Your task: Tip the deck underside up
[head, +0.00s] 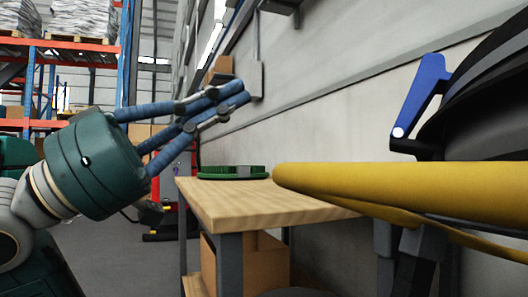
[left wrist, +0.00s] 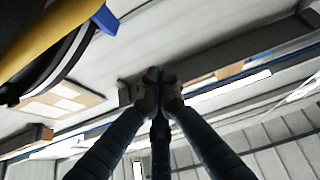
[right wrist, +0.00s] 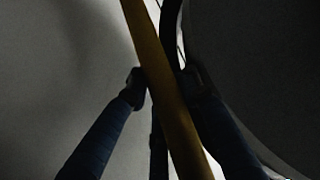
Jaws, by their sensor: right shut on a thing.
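The deck is a large black rounded body (head: 490,105) with a thick yellow band (head: 400,188) along its lower edge, at the right of the head view. A blue lever (head: 423,95) stands on its near left side. In the right wrist view my right gripper (right wrist: 163,85) is shut on the yellow band (right wrist: 160,75), which passes between its fingers. My left gripper (head: 235,105) is raised above the bench, empty and apart from the deck. Its fingertips come together in the left wrist view (left wrist: 160,85), where part of the deck shows top left.
A wooden bench (head: 230,205) stands ahead, with a green round brush or pad (head: 233,172) on it and a cardboard box (head: 255,262) below. A concrete wall (head: 330,115) runs behind. Racking (head: 62,44) with wrapped loads is at the far left. Grey floor (head: 110,255) is open at left.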

